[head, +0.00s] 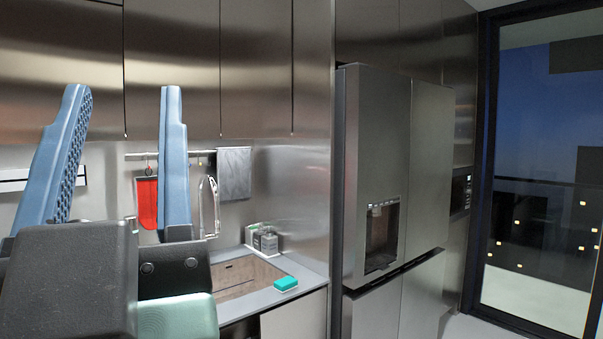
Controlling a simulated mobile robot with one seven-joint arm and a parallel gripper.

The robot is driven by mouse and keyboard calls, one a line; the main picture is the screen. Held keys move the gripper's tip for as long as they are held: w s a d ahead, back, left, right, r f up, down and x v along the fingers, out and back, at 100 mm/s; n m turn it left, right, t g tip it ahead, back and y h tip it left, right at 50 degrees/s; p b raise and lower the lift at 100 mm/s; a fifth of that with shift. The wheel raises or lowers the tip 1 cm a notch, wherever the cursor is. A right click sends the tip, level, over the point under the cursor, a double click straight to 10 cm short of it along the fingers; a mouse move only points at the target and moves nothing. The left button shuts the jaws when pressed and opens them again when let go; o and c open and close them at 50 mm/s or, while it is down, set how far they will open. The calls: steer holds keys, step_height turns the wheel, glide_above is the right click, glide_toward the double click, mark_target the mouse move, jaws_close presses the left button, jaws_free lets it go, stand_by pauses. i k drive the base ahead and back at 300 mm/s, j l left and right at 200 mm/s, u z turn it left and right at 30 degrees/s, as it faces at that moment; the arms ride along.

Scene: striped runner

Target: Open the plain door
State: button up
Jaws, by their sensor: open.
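The metal fridge stands right of centre in the head view. Its right upper door (428,165) is plain, with no dispenser, and looks shut. Its left upper door (377,130) has a dark water dispenser and also looks shut. A dark gap runs below both doors, above the lower section. My gripper (122,95) is in the left foreground, its two blue fingers pointing up and spread apart. Nothing is between them. It is well left of the fridge and touches neither door.
A counter with a sink (240,274) lies between my gripper and the fridge, with a teal sponge (286,284) on its edge. A red mitt (147,203) and grey towel (234,173) hang from a rail. Upper cabinets (170,60) run above. A glass door (545,170) stands at far right.

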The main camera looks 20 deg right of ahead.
mark_target(432, 106)
steer(key=l+z, duration=0.1)
steer(key=z, duration=1.5)
steer(key=i, duration=3.25)
steer(key=i+l+u, duration=0.1)
steer(key=i+u, duration=0.35)
steer(key=i, duration=0.55)
